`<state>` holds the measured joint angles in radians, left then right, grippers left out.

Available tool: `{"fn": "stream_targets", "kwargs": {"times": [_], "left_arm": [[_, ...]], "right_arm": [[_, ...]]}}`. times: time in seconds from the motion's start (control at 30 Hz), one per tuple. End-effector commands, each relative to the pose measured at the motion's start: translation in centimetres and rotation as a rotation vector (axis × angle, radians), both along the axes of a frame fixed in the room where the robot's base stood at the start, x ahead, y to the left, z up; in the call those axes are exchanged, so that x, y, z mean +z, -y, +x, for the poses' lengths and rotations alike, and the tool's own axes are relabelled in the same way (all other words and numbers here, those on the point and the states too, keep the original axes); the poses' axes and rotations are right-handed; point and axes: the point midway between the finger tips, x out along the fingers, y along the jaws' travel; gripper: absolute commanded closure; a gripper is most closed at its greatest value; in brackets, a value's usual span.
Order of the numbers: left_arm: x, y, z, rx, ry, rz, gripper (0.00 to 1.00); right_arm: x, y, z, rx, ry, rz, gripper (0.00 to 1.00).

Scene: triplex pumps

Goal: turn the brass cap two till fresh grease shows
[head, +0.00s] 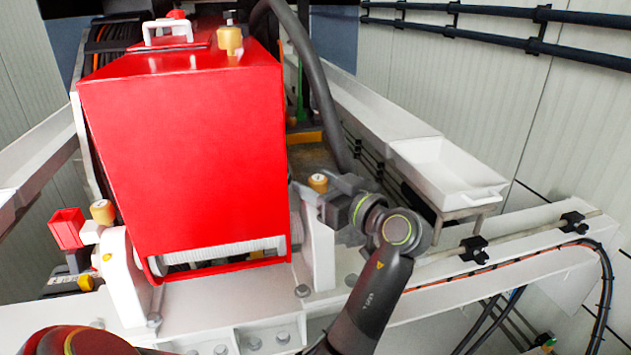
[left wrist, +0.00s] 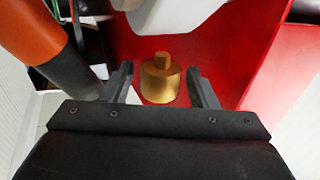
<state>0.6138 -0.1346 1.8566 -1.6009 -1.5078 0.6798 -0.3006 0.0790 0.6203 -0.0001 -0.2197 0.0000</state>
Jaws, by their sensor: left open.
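A brass cap (head: 318,182) sits on the white bracket (head: 322,240) right of the red guard. My left gripper (head: 308,193) is beside this cap, its arm reaching up from below. In the left wrist view the open jaws (left wrist: 159,77) stand either side of a brass cap (left wrist: 160,82), with gaps on both sides. This cap is upright with a small knob on top. Another brass cap (head: 102,212) is on the left bracket, and one (head: 229,40) is on top of the guard. No number or grease is visible. My right gripper is out of view.
The large red guard (head: 185,150) fills the middle, close to the left gripper. A thick dark hose (head: 315,75) runs behind it. A white tray (head: 445,170) stands at right. A red box (head: 67,228) is at left. A white beam (head: 510,235) carries clamps and a cable.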

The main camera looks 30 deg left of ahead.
Motion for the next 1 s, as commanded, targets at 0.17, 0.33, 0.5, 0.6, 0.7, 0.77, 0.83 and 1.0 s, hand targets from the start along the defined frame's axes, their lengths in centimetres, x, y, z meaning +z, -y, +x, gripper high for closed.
{"fn": "stream_targets", "kwargs": {"times": [0.17,0.33,0.5,0.6,0.7,0.77,0.83,1.0], "left_arm": [[-0.01,-0.01,0.0,0.0,0.0,0.0,0.61],[0.0,-0.02,0.0,0.0,0.0,0.0,0.83],[-0.02,-0.02,-0.01,-0.004,0.0,0.0,0.9],[-0.04,-0.02,-0.01,-0.023,0.002,0.0,0.9],[-0.08,-0.03,-0.04,-0.057,0.001,0.0,0.9],[-0.11,-0.05,-0.07,-0.087,0.002,0.0,0.9],[-0.07,-0.05,-0.08,-0.13,0.003,0.001,0.9],[0.09,-0.08,-0.11,-0.251,0.003,0.001,0.9]], "right_arm": [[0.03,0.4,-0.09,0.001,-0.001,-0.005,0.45],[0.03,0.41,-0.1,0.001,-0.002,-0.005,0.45],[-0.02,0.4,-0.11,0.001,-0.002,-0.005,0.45],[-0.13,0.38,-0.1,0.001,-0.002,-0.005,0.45],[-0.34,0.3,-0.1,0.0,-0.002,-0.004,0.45],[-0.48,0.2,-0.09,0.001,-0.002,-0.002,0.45],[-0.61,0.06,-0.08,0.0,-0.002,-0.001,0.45],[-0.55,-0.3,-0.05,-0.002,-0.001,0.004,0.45]]}}
